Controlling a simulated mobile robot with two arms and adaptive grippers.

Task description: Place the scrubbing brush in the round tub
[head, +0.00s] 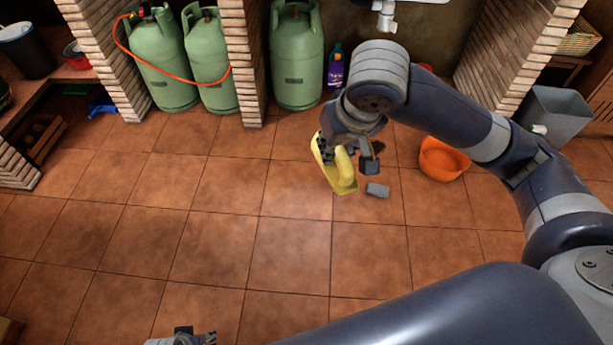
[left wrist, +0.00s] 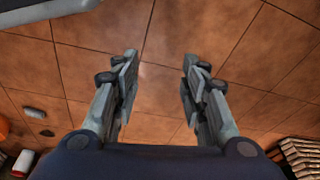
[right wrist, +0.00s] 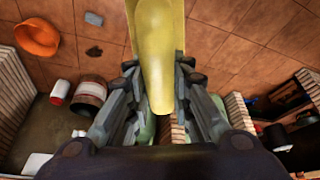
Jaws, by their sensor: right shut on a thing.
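The yellow scrubbing brush (head: 343,176) is held in my right gripper (head: 345,148), above the tiled floor. In the right wrist view the brush (right wrist: 157,60) runs up between the shut fingers (right wrist: 155,85); its underside is hidden there. The orange round tub (head: 443,160) stands on the floor to the right of the brush, apart from it. It also shows at the top left of the right wrist view (right wrist: 37,38). No content is visible in it. My left gripper (left wrist: 158,65) is open and empty over the floor, partly visible at the bottom of the head view (head: 195,338).
A grey block (head: 377,190) and a dark flat thing (head: 378,146) lie on the floor near the tub. Green gas cylinders (head: 297,55) and a purple bottle (head: 335,68) stand behind. A grey bin (head: 553,115) is at right.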

